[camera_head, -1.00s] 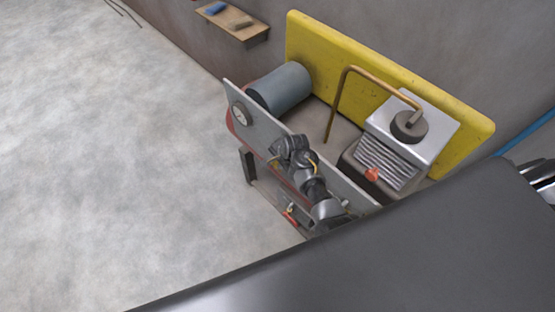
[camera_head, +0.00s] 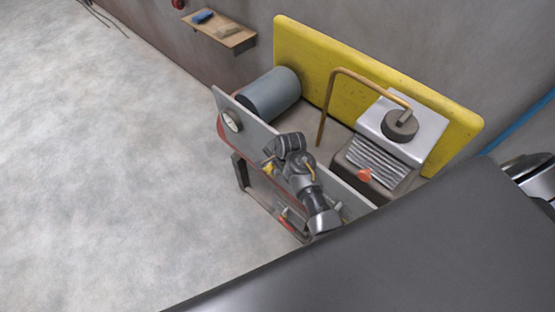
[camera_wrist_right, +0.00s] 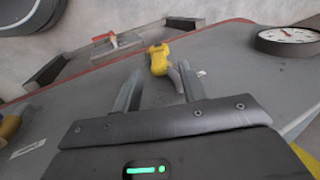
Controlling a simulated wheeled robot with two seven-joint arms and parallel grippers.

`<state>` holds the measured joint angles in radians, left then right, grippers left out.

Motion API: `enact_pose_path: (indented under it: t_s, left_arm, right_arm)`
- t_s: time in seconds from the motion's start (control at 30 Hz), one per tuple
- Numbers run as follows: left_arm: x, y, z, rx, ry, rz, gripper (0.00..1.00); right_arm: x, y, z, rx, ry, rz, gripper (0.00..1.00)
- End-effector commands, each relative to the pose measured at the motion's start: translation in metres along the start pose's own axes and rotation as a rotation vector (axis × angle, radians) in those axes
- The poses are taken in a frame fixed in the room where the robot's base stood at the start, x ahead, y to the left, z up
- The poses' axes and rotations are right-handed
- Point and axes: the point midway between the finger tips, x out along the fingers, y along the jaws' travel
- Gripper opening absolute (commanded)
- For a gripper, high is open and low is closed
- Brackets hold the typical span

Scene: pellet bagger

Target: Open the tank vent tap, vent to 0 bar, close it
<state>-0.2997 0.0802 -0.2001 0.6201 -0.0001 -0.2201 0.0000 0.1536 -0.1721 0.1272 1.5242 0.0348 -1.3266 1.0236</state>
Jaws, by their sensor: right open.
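A yellow tap (camera_wrist_right: 158,58) sits on the grey panel in the right wrist view. It also shows beside my right gripper in the head view (camera_head: 267,168). My right gripper (camera_wrist_right: 156,74) is open, with the tap just beyond and between its fingertips; contact cannot be told. A round white gauge (camera_wrist_right: 288,37) is to the right of the tap; it also shows on the panel's left end in the head view (camera_head: 232,121). Its reading is too small to tell. A red-handled valve (camera_wrist_right: 104,37) is left of the tap. My left gripper is not in view.
Behind the grey panel (camera_head: 245,115) are a grey cylinder (camera_head: 270,94), a bent copper pipe (camera_head: 326,105) and a finned block with a red knob (camera_head: 365,174). A yellow board (camera_head: 375,75) backs them. The floor to the left is clear.

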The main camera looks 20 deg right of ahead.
Motion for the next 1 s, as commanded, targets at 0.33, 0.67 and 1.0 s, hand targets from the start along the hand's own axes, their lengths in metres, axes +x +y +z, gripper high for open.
enact_pose_path:
  t_s: [0.33, 0.67, 1.0]
  left_arm:
    - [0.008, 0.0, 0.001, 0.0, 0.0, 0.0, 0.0]
    - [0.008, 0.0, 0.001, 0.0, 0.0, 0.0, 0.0]
    - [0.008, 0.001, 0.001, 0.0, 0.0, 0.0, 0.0]
  right_arm:
    - [-0.054, 0.001, 0.0, 0.0, 0.001, 0.0, 0.42]
    - [-0.062, 0.001, 0.0, 0.0, -0.001, 0.002, 0.42]
    - [-0.073, 0.052, 0.002, -0.225, 0.042, 0.033, 0.42]
